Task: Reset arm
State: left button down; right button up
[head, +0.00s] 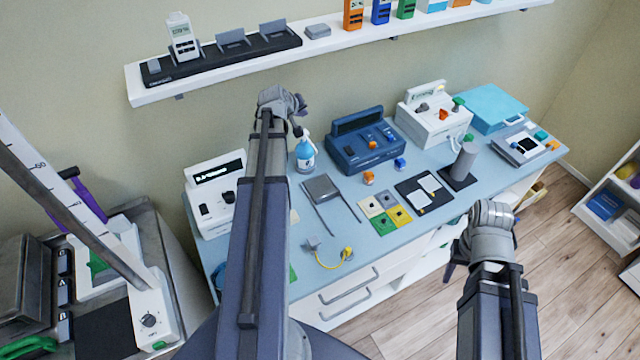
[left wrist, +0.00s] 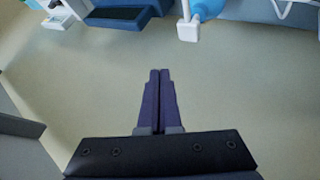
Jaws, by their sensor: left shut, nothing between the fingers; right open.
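My left arm reaches up across the middle of the head view. My left gripper (head: 299,128) is near the wall above the back of the blue table (head: 330,238), close to the blue-and-white bottle (head: 305,155). In the left wrist view my left gripper (left wrist: 160,78) has its fingers together with nothing between them, in front of bare wall. My right gripper (head: 450,270) hangs by the table's front edge at the lower right, apart from all objects. It is open and mostly hidden by its own wrist.
A white device (head: 217,190), a navy device (head: 365,142) and a second white device (head: 433,118) stand along the table's back. A grey cylinder (head: 465,160) stands at the right. A wall shelf (head: 140,88) runs above. The floor at lower right is clear.

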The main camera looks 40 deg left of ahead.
dwell(0.7)
pick_arm(q)
jog(key=s+d+f+m+g+h+b, duration=0.1)
jog(key=d+f+m, duration=0.15)
jog(key=d, duration=0.65)
jog(key=s+d+f+m+g+h+b, duration=0.1)
jog(key=d+f+m+g, duration=0.15)
jog(key=d, duration=0.75)
jog(key=s+d+f+m+g+h+b, duration=0.1)
jog(key=d+f+m, duration=0.15)
jog(key=d, duration=0.65)
jog(key=s+d+f+m+g+y+b, duration=0.1)
jog(key=s+d+m, duration=0.3)
jog(key=s+d, duration=0.4)
jog(key=s+d+f+m+g+y+b, duration=0.1)
jog(key=s+d+f+m+g, duration=0.3)
jog(key=s+d, duration=0.5)
jog(key=shift+s+d+b, duration=0.15)
jog(key=shift+d+b, duration=0.3)
jog(key=shift+d, duration=0.8)
